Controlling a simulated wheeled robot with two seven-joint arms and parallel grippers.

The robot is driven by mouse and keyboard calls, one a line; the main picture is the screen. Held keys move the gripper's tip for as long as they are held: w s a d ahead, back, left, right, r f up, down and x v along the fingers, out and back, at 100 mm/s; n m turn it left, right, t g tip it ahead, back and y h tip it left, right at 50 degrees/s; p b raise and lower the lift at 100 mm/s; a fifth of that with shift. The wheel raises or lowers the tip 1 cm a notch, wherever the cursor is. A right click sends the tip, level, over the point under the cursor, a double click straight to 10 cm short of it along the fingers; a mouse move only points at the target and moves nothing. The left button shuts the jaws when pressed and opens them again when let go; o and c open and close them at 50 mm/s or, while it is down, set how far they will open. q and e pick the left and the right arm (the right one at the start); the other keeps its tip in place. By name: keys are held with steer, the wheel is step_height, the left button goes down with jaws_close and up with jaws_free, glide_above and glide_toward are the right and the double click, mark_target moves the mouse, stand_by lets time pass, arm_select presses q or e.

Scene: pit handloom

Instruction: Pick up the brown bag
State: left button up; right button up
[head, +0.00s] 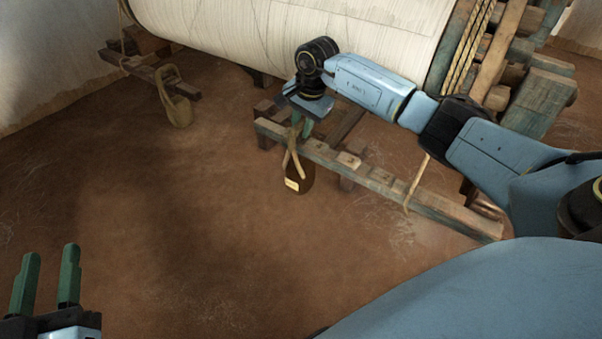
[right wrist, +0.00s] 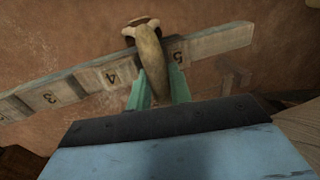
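The brown bag (head: 299,178) is small and dark, with a pale label. It hangs low beside the front of the numbered wooden beam, its tan strap (head: 292,152) rising in a loop. My right gripper (head: 302,127) is at the top of this strap, above the bag. In the right wrist view the strap (right wrist: 151,58) runs between the two green fingers of my right gripper (right wrist: 160,92). The fingers look apart on either side of it; firm contact is not visible. My left gripper (head: 46,275) is open and empty at the lower left, far from the bag.
The numbered beam (head: 380,182) lies close beside the bag; a cord hangs over it further right. The large cloth roller (head: 290,30) is behind. The floor at left and centre is clear.

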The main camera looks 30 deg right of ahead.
jaws_close()
stand_by(0.9)
steer(key=shift+w+r, duration=0.1)
steer(key=shift+r, duration=0.05)
steer(key=shift+r, duration=0.15)
